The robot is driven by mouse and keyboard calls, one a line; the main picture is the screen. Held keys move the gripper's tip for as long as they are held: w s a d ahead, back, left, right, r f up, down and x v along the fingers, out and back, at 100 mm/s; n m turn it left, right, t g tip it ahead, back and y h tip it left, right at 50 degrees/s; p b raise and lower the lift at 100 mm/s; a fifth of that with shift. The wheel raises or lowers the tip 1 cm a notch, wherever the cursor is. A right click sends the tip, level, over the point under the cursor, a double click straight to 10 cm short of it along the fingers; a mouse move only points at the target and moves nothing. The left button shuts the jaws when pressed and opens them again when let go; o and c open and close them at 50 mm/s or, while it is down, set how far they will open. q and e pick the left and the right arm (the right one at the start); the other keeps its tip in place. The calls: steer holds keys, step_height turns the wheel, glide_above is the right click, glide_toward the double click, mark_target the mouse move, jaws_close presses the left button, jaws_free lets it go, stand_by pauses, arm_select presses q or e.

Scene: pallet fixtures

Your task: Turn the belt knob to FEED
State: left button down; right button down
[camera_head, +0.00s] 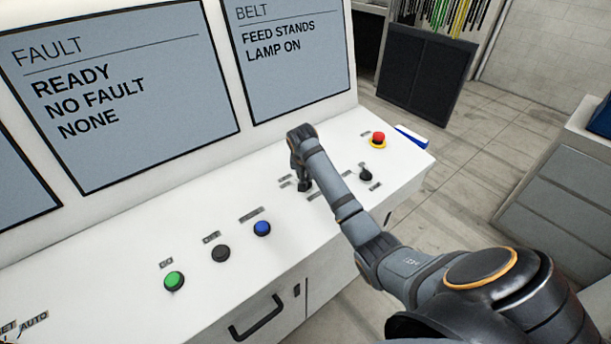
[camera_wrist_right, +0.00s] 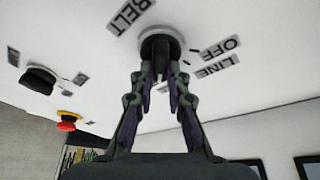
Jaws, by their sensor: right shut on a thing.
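My right gripper (camera_head: 301,172) reaches down to the white sloping panel. In the right wrist view its two fingers (camera_wrist_right: 166,80) are shut on a dark round knob (camera_wrist_right: 160,43) with a pale collar. The belt screen (camera_head: 292,62) reads FEED STANDS, LAMP ON. My left gripper is out of view.
A second black knob (camera_head: 366,174) and a red stop button (camera_head: 378,138) are right of the gripper. Blue (camera_head: 262,228), black (camera_head: 221,253) and green (camera_head: 174,281) buttons sit to the left. The fault screen (camera_head: 120,95) reads READY, NO FAULT, NONE.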

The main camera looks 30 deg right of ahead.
steer(key=shift+r, duration=0.15)
stand_by(0.4)
steer(key=c, duration=1.3)
jaws_free()
steer(key=v, duration=1.2)
steer(key=shift+a, duration=0.1)
